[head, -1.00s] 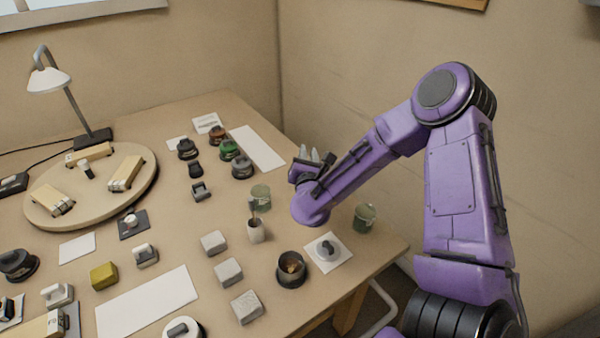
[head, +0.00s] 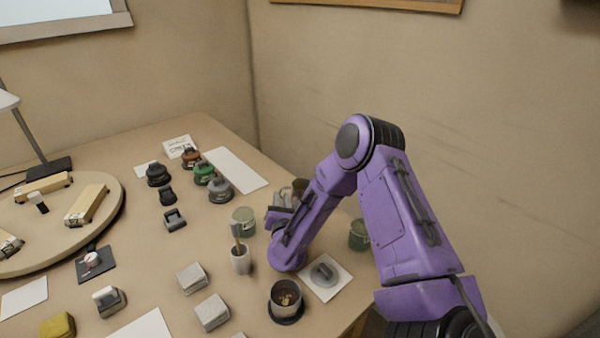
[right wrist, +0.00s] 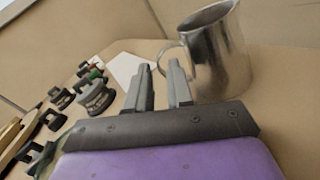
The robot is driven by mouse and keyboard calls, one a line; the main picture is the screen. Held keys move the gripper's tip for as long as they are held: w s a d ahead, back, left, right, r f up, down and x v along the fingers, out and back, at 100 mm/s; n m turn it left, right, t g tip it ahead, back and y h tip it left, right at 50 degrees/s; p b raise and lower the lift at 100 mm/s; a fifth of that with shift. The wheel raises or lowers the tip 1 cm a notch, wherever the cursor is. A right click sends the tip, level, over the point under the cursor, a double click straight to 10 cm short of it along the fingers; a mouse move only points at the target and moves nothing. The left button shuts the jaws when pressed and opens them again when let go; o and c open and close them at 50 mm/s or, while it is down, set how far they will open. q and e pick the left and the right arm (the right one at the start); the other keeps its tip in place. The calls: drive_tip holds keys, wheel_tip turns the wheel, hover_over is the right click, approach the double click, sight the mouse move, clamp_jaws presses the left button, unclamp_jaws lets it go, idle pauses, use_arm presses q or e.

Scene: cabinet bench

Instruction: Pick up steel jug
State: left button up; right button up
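The steel jug (right wrist: 218,52) stands upright at the upper right of the right wrist view, its handle side toward my fingers. In the head view only a small part of the jug (head: 300,186) shows behind my right gripper (head: 283,197). In the right wrist view my right gripper (right wrist: 161,72) is open, with clear space between its two fingers. The fingers are beside the jug, the right one close to the handle; I cannot tell whether they touch. My left gripper is out of view.
Green glass jars (head: 244,220) and (head: 359,235) stand on either side of my right forearm. A cup with a brush (head: 240,260) and a dark pot (head: 286,300) are nearer. Dark, green and grey knobbed items (head: 220,189) stand left, beside a white sheet (head: 236,169).

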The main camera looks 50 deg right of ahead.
sight(281, 190)
drive_tip(key=x, duration=0.6)
drive_tip(key=shift+p, duration=0.3)
drive_tip(key=shift+s+a, duration=0.1)
clamp_jaws()
drive_tip(key=shift+r, duration=0.1)
drive_tip(key=shift+r, duration=0.15)
